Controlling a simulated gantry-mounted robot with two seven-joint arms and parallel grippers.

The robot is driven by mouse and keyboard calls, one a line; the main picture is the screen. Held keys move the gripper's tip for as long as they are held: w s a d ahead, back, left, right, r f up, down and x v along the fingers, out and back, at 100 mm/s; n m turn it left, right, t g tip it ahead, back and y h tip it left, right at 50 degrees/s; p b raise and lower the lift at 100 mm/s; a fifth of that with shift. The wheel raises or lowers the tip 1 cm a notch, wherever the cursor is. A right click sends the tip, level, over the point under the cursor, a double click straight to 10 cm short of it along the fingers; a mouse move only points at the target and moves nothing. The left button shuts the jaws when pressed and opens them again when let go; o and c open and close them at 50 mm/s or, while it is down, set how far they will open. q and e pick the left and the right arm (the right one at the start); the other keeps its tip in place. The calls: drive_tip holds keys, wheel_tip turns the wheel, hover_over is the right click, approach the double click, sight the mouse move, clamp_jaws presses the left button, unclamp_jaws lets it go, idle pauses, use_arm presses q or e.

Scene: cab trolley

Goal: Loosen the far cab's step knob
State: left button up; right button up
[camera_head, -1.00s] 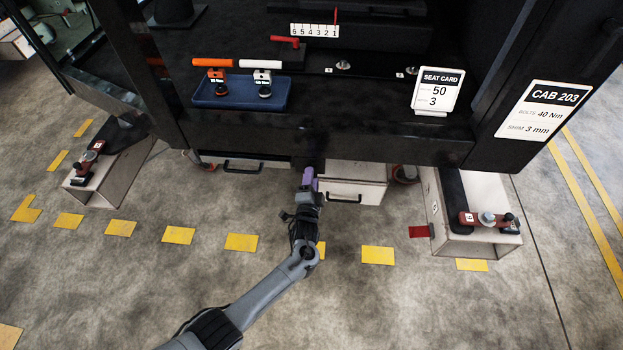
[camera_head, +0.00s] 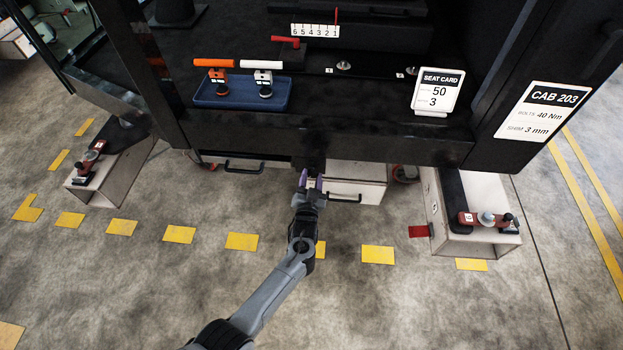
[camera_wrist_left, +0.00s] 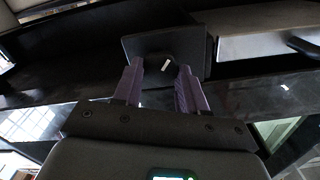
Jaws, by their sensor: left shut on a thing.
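My left gripper (camera_head: 308,180) reaches up from below to the front lower edge of the cab (camera_head: 390,140). In the left wrist view its purple fingers (camera_wrist_left: 160,85) are shut on a small dark knob (camera_wrist_left: 158,70) with a white mark. The knob stands in front of a dark square block (camera_wrist_left: 195,50) under the cab. In the head view the knob is hidden by the gripper and the cab's edge. My right gripper is not in view.
Beside the gripper are pale drawers (camera_head: 370,181) with black handles. Pale box supports stand at left (camera_head: 112,175) and right (camera_head: 455,240). A blue tray (camera_head: 215,101) with two tools lies on the cab floor. The yellow-marked floor in front is open.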

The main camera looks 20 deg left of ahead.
use_arm(q)
drive_tip(key=shift+n, duration=0.6)
drive_tip(key=o, duration=1.1)
drive_tip(key=shift+c, duration=0.2)
drive_tip(key=shift+s, duration=0.1)
